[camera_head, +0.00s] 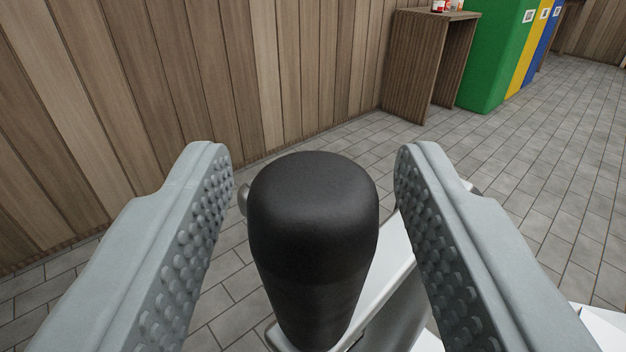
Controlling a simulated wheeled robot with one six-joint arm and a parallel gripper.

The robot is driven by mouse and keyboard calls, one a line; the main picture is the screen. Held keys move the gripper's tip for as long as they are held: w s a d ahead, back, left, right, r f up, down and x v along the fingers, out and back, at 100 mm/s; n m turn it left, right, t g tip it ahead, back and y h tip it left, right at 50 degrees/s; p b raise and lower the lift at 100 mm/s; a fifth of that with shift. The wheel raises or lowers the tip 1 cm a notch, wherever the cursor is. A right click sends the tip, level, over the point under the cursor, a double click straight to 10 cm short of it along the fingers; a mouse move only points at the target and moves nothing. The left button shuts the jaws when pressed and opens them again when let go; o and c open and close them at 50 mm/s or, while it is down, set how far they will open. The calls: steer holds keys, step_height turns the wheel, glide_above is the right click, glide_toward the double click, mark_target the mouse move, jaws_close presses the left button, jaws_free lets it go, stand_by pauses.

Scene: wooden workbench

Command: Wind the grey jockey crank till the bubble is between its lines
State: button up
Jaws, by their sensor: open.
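The black knob of the jockey crank (315,230) stands between the two fingers of my gripper (313,185). My gripper is open, with a gap showing on each side of the knob. A light grey-white part (385,285), which may be the crank arm or the jockey's body, shows below and behind the knob. The bubble and its lines are not in view.
A wooden plank wall (200,80) runs along the left and back. A small wooden table (415,65) with bottles stands at the back right, beside green (495,50), yellow and blue bins.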

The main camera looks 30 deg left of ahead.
jaws_close()
steer(key=shift+a, duration=0.1)
